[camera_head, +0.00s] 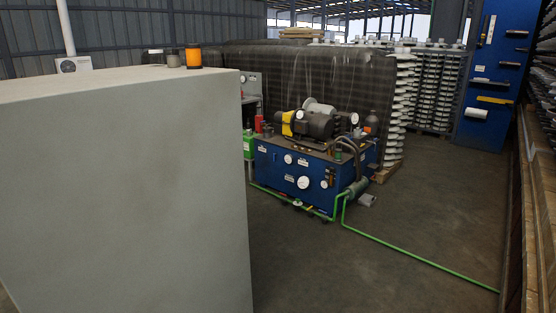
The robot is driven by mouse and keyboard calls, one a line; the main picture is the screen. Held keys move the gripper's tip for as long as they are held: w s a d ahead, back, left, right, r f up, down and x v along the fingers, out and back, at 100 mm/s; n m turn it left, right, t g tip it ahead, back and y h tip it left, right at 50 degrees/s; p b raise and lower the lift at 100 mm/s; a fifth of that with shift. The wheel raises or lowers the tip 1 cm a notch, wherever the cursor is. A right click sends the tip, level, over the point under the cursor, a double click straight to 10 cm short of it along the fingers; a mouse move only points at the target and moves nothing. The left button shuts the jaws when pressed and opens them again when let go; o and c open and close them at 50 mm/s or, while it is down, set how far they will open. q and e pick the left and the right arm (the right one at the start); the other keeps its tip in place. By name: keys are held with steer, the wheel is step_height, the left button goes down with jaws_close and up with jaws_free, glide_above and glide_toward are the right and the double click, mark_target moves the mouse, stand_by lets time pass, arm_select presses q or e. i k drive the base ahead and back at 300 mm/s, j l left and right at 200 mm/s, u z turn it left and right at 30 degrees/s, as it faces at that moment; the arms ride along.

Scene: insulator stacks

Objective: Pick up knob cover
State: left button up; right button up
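I cannot pick out a knob cover for certain. On the far edge of a tall grey cabinet (130,190) stand an orange cylinder with dark bands (193,57), a small grey-brown cylinder (172,59) and a low pale item with a dark top (154,57). They are small in the view, and I cannot tell whether one of them is the cover. Neither of my grippers shows in the head view.
The grey cabinet fills the left foreground. Beyond it stands a blue hydraulic unit (290,172) with gauges and a motor. A green pipe (420,257) runs along the floor. Wrapped insulator stacks (320,75) stand behind. Open floor (400,220) lies at centre right, beside shelving (535,190).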

mark_target(357, 132)
steer(key=i+z, duration=0.45)
steer(key=i+j+z, duration=0.25)
steer(key=i+z, duration=0.2)
steer(key=i+l+z, duration=0.15)
steer(key=i+z, duration=0.15)
steer(key=i, duration=0.6)
steer(key=i+z, duration=0.35)
steer(key=i, duration=0.5)
steer(key=i+u, duration=0.15)
steer(key=i, duration=0.5)
steer(key=i+u, duration=0.1)
steer(key=i, duration=0.5)
steer(key=i+u, duration=0.15)
steer(key=i, duration=0.5)
steer(key=i+l+u, duration=0.15)
steer(key=i, duration=0.45)
